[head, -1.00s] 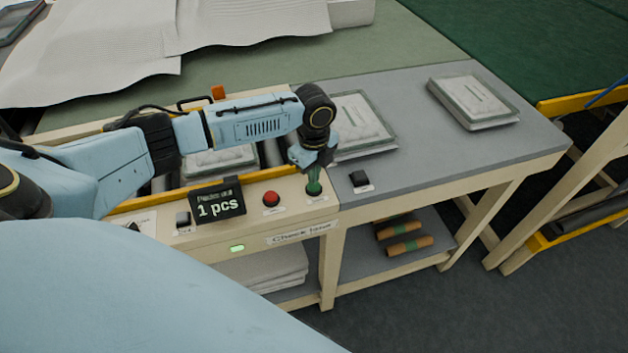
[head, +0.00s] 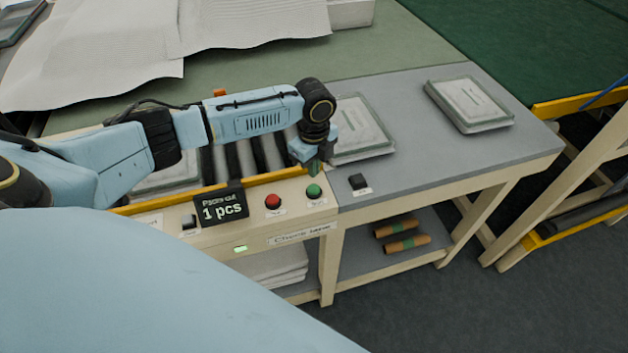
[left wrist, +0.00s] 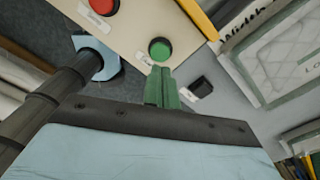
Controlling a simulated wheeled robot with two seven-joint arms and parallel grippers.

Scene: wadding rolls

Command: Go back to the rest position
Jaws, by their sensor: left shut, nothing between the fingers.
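My left gripper (head: 313,166) is shut and empty, with its green fingers pointing down just behind the green button (head: 313,191) on the control panel. In the left wrist view the shut fingers (left wrist: 161,72) lie close below the green button (left wrist: 160,49) in the picture; a small gap shows between them. The red button (head: 273,201) is to the left of the green one. My right gripper is not in view.
Packed pads lie on the grey table, one (head: 362,130) beside my left gripper and one (head: 469,104) farther right. Another pack (head: 165,179) is on the roller conveyor (head: 247,155). A black switch (head: 357,181) sits on the table's near edge. Wadding sheets (head: 90,50) lie at the back.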

